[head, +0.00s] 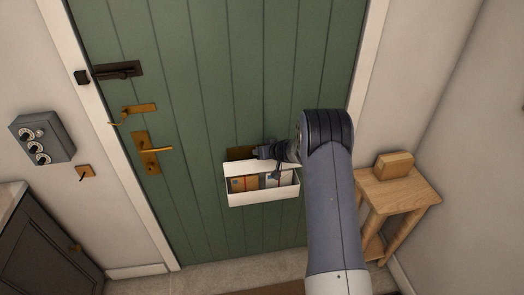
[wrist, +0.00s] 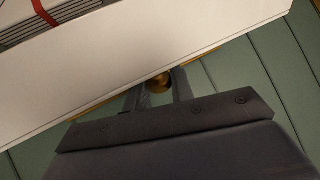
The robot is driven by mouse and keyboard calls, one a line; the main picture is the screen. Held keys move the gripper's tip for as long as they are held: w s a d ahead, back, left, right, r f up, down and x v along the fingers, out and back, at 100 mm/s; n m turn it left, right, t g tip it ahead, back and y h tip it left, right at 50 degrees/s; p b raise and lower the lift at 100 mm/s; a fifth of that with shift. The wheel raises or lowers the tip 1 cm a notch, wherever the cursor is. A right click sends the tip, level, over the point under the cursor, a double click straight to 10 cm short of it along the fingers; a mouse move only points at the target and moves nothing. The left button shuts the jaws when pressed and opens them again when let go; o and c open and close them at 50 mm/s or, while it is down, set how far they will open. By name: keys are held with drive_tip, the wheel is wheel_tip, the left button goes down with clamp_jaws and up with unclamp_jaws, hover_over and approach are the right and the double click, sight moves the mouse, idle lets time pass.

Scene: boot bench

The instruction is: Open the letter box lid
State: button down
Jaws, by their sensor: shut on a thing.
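The white letter box (head: 264,197) hangs on the green door, with several letters showing inside it. In the wrist view its white panel (wrist: 150,62) crosses the picture at a slant. My gripper (head: 259,153) is at the top of the box, in front of the door. In the wrist view my gripper (wrist: 160,90) is shut on a small round brass knob (wrist: 160,82) beside the panel's edge. I cannot clearly make out the lid or its angle. The arm hides the area right of the box.
A brass plate (head: 239,154) is on the green door (head: 215,75) just above the box. Door handles (head: 150,149) are to the left. A wooden stand (head: 408,190) with a small block (head: 394,165) is at the right, near my arm. A grey dial box (head: 42,137) hangs at the left.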

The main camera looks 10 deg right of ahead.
drive_tip(key=shift+w+r+m+g+p, duration=0.2)
drive_tip(key=shift+w+r+g, duration=0.1)
drive_tip(key=shift+w+g, duration=0.2)
drive_tip(key=shift+w+r+m+g+p, duration=0.1)
drive_tip(key=shift+w+r+g+p, duration=0.15)
drive_tip(key=shift+w+g, duration=0.25)
drive_tip(key=shift+w, duration=0.15)
drive_tip(key=c, duration=1.3)
unclamp_jaws()
drive_tip(key=shift+d, duration=0.1)
drive_tip(key=b+v, duration=0.1)
drive_tip(key=v, duration=0.9)
drive_tip(key=shift+r, duration=0.45)
